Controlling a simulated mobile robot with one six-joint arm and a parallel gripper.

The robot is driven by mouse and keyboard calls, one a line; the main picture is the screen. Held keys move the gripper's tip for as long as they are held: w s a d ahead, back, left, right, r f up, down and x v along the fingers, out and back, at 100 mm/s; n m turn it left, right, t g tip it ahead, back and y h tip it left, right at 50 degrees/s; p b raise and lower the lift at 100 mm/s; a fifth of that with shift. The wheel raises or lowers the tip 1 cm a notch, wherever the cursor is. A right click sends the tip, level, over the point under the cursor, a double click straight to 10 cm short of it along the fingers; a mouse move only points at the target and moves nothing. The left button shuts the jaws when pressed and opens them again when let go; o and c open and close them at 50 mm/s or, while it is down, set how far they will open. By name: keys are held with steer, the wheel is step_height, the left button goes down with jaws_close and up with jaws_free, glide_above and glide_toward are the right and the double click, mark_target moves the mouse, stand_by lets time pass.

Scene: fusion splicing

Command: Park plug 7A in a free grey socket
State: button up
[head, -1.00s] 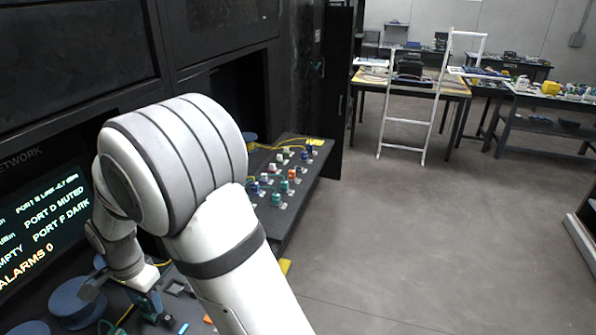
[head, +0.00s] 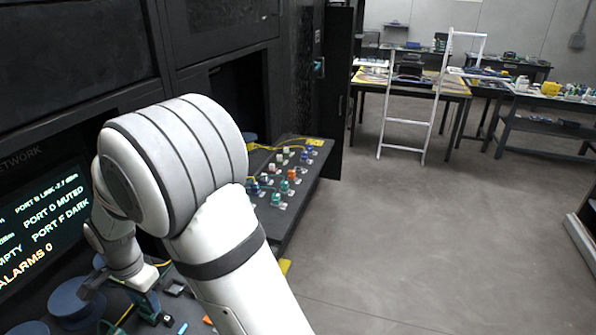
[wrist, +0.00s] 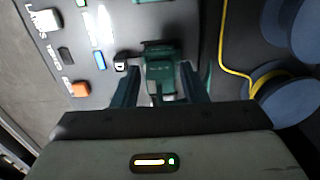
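In the wrist view a teal plug-like piece (wrist: 161,72) sits between the two fingers of my gripper (wrist: 160,80). The fingers flank it closely; I cannot tell whether they press on it or stand slightly apart. No 7A marking is legible on it. In the head view my gripper (head: 143,303) is low at the left over the dark bench, with teal showing at its fingers, partly cut off and blurred. A dark grey block (wrist: 66,55) lies beside lettering in the wrist view; I cannot tell whether it is a socket.
Blue round spools (head: 72,303) stand near the gripper; a yellow cable (wrist: 226,40) runs past one. Orange (wrist: 80,89) and light-blue (wrist: 99,60) pieces lie opposite. A sloping panel (head: 296,203) carries several coloured plugs. A screen (head: 50,225) reads ALARMS 0.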

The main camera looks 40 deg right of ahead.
jaws_close()
steer(key=shift+r, duration=0.2)
steer(key=shift+r+p, duration=1.95)
steer(key=shift+r, duration=0.9)
